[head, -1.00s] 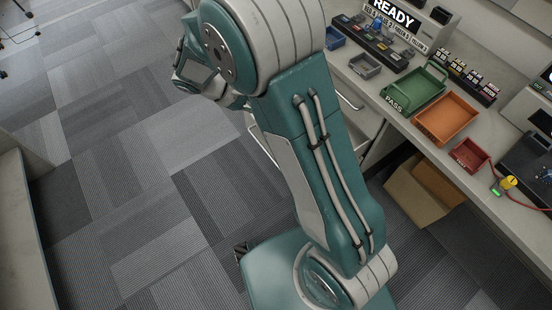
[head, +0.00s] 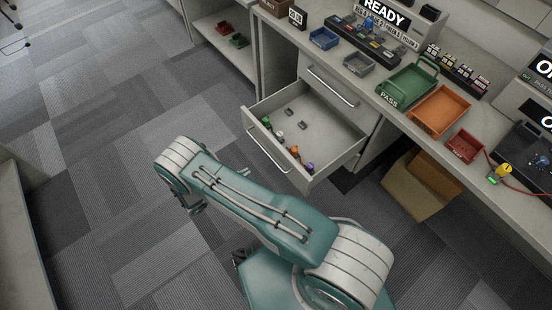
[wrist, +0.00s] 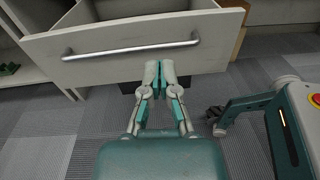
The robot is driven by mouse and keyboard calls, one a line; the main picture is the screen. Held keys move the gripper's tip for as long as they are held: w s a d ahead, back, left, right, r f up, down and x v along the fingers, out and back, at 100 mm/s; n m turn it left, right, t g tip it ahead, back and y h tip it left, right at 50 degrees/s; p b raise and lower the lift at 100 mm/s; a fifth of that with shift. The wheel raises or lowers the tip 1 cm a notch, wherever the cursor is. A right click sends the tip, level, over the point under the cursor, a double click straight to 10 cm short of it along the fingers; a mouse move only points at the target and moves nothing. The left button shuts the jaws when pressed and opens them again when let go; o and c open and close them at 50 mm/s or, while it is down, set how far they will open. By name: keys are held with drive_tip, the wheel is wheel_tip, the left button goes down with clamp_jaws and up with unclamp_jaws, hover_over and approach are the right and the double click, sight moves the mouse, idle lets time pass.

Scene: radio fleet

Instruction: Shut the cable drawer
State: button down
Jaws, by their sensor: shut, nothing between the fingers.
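The cable drawer (head: 335,144) is pulled well out from under the bench in the head view, with several small coloured connectors inside. Its pale front with a silver bar handle (head: 268,151) faces my arm. In the wrist view the drawer front (wrist: 215,56) and its handle (wrist: 130,50) fill the top. My gripper (wrist: 159,66) is shut and empty, its fingertips overlapping the lower edge of the drawer front, right of the handle's middle.
A closed drawer with a handle (head: 333,88) sits above the open one. A cardboard box (head: 420,185) stands on the floor to the right. The bench holds a green tray (head: 392,98), an orange tray (head: 440,125) and a red bin (head: 465,146). Carpet to the left is clear.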

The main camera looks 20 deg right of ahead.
wheel_tip(320, 180, down, 2)
drive_tip(key=s+n+t, duration=0.1)
approach(282, 154)
drive_tip(key=x, duration=0.7)
drive_tip(key=shift+d, duration=0.3)
drive_tip(key=shift+w+d, duration=0.1)
drive_tip(key=shift+d, duration=0.05)
